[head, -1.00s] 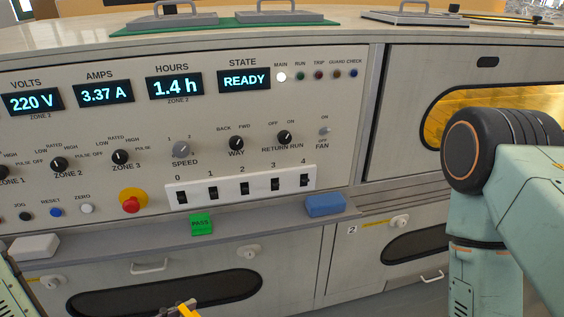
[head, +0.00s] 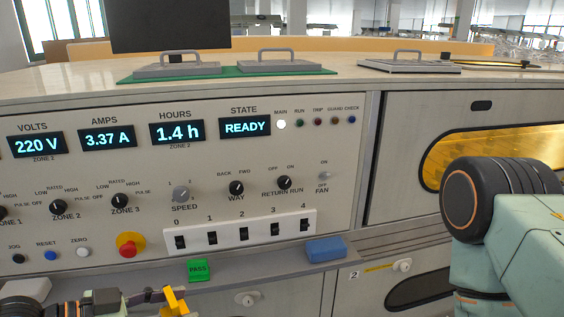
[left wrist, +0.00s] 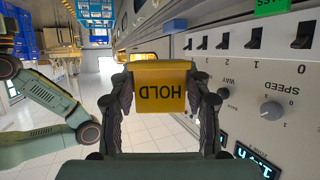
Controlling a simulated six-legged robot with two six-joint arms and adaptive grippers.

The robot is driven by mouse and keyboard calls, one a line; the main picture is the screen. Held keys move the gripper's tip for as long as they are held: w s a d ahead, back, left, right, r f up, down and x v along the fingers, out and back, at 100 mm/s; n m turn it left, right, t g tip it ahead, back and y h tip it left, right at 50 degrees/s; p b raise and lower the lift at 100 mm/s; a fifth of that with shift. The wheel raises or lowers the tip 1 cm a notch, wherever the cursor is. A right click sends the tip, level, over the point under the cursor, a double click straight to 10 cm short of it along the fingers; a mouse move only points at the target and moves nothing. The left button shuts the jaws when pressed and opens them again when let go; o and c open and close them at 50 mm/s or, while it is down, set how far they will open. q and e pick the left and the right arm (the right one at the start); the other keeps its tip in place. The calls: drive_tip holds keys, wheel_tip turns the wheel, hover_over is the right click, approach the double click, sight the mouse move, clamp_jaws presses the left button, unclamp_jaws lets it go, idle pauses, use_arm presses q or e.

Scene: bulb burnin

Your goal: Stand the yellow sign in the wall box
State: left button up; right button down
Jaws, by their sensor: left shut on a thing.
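The yellow sign (left wrist: 160,74) is held between the two fingers of my left gripper (left wrist: 161,92) in the left wrist view. Its word HOLD reads upside down there. In the head view the sign (head: 175,302) shows as a small yellow piece at the bottom edge, in front of the cabinet's lower part, below the green PASS sign. My left gripper is shut on it. My right arm stands at the right of the head view, but its gripper is out of sight. I cannot pick out the wall box in either view.
The panel with switches (head: 240,234) and knobs fills the cabinet front. A red stop button (head: 127,250) sits at its lower left. The left wrist view shows open floor (left wrist: 110,125).

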idle(0.3)
use_arm(q)
drive_tip(key=shift+d+r+m+g+h, duration=1.3)
drive_tip(key=shift+d+r+m+g, duration=2.55)
drive_tip(key=shift+d, duration=2.15)
drive_tip(key=shift+w+d+f+m+g+y, duration=0.7)
drive_tip(key=shift+w+d+f+m+g, duration=1.5)
drive_tip(key=shift+f+g, duration=0.8)
drive_tip(key=shift+s+a+r+n+t+h, duration=0.7)
drive_tip(key=shift+s+a+r+n+t, duration=2.5)
drive_tip(key=shift+a+r+n+t, duration=1.4)
drive_tip(key=w+d+f+m+g+y, duration=0.2)
drive_tip(key=d+f+m+g, duration=0.1)
drive_tip(key=m+g, duration=0.3)
drive_tip(key=w+d+f+m+g+y, duration=0.2)
drive_tip(key=w+f+m+g, duration=0.1)
drive_tip(key=f+m+g, duration=0.3)
drive_tip(key=shift+d+m+g+y, duration=0.4)
drive_tip(key=shift+m+g, duration=0.35)
drive_tip(key=shift+m, duration=0.3)
